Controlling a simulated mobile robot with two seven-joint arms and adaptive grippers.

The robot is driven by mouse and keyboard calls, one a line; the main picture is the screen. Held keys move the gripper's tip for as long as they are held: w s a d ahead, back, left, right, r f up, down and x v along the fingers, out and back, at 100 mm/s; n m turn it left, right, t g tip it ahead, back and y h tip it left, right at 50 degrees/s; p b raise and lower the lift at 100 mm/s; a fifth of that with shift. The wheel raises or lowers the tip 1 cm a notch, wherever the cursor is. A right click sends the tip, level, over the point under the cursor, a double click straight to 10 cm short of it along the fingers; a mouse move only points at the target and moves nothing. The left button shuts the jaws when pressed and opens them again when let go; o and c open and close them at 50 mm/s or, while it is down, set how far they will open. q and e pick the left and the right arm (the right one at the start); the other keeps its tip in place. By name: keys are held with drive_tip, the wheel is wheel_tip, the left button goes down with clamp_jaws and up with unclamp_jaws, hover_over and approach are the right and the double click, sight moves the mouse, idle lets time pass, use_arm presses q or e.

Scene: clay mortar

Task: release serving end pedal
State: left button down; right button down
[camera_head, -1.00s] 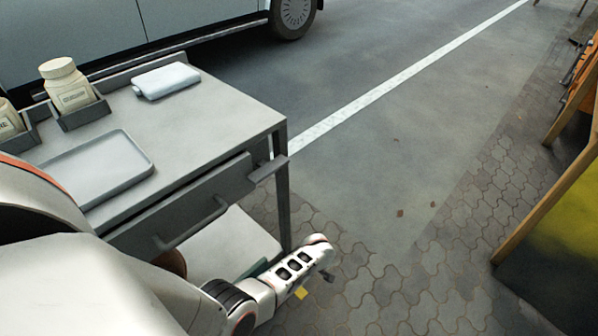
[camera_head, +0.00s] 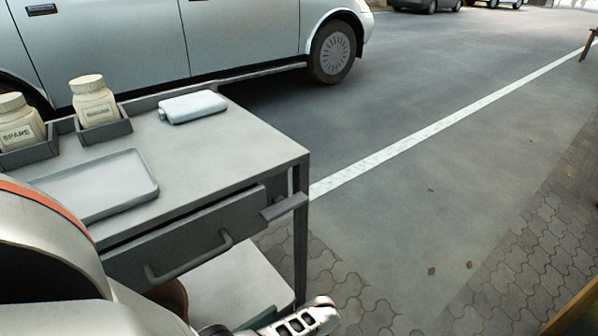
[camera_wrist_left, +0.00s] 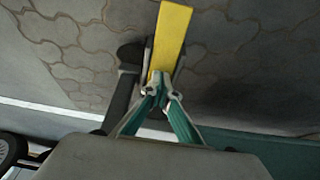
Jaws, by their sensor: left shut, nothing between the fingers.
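A yellow flat bar (camera_wrist_left: 172,40), which looks like the pedal, shows in the left wrist view above the fingertips, over the paving. My left gripper (camera_wrist_left: 160,82) has its teal-sided fingers drawn together at the near end of this bar. The fingers are shut and empty; I cannot tell whether the tips touch the bar. The fingers and yellow bar are out of sight there. My right gripper is not in view.
A grey cart (camera_head: 235,140) carries two labelled jars, a tray (camera_head: 100,187) and a white packet (camera_head: 193,107). Its drawer (camera_head: 190,236) has a handle. A dark post (camera_wrist_left: 122,95) stands beside the yellow bar. Open paving lies right of the cart; a silver van is behind.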

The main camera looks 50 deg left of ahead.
use_arm(q)
drive_tip(key=shift+a, duration=0.1)
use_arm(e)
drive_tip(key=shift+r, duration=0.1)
use_arm(q)
drive_tip(key=shift+f+h, duration=0.1)
drive_tip(key=shift+h, duration=0.4)
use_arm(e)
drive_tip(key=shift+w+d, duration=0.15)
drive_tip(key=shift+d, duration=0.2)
use_arm(q)
drive_tip(key=shift+a, duration=0.2)
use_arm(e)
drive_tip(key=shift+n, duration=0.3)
use_arm(q)
drive_tip(key=shift+a+f, duration=0.4)
drive_tip(key=shift+f, duration=0.1)
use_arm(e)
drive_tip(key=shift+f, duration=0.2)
use_arm(q)
drive_tip(key=shift+a+f, duration=0.15)
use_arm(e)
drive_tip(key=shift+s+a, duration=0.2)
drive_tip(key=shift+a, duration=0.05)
use_arm(q)
drive_tip(key=shift+a+f, duration=0.1)
drive_tip(key=shift+f, duration=0.05)
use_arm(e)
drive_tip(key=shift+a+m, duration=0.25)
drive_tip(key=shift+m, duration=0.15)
